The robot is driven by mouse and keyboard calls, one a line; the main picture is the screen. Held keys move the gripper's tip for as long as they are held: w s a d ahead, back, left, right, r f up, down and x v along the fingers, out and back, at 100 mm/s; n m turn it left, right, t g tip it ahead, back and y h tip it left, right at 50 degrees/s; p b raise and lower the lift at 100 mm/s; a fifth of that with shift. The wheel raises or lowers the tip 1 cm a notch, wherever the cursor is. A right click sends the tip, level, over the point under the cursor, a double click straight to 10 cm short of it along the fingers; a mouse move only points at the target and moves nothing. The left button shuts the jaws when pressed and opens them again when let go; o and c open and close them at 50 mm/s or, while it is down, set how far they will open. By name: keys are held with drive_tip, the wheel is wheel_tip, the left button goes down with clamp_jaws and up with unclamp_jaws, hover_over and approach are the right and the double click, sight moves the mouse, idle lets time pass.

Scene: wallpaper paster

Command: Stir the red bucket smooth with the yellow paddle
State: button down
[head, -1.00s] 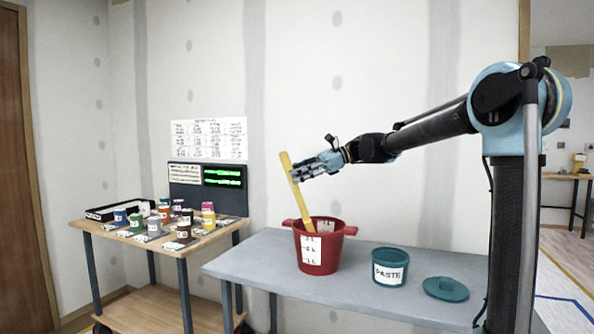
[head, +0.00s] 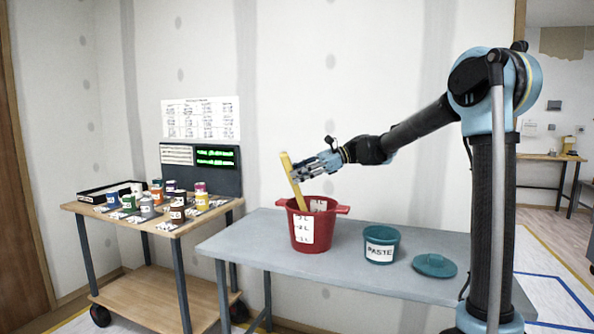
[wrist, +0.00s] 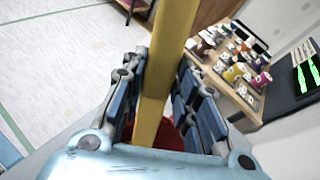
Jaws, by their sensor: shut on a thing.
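The red bucket (head: 318,240) stands upright on the grey table, with white litre labels on its side. My gripper (head: 314,170) is above the bucket and shut on the yellow paddle (head: 289,173). The paddle is slightly tilted, its top leaning left and its lower end going down behind the bucket's rim. Its lower tip and the bucket's contents are hidden. In the wrist view the paddle (wrist: 165,65) stands between both fingers, with a bit of red bucket (wrist: 168,136) showing below.
A teal paste tub (head: 381,246) stands right of the bucket, and its teal lid (head: 435,265) lies flat beside it on the grey table (head: 340,275). A wooden cart (head: 190,225) at left holds several small labelled cans and a dark screen (head: 215,157).

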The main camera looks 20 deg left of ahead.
drive_tip(key=shift+w+d+f, duration=0.15)
drive_tip(key=shift+w+f, duration=0.05)
drive_tip(key=shift+f, duration=0.4)
drive_tip(key=shift+w+d+f, duration=0.1)
drive_tip(key=shift+w+f, duration=0.15)
drive_tip(key=shift+f, duration=0.35)
drive_tip(key=shift+w+d+f, duration=0.15)
drive_tip(key=shift+w+f, duration=0.05)
drive_tip(key=shift+f, duration=0.4)
drive_tip(key=shift+d, duration=0.15)
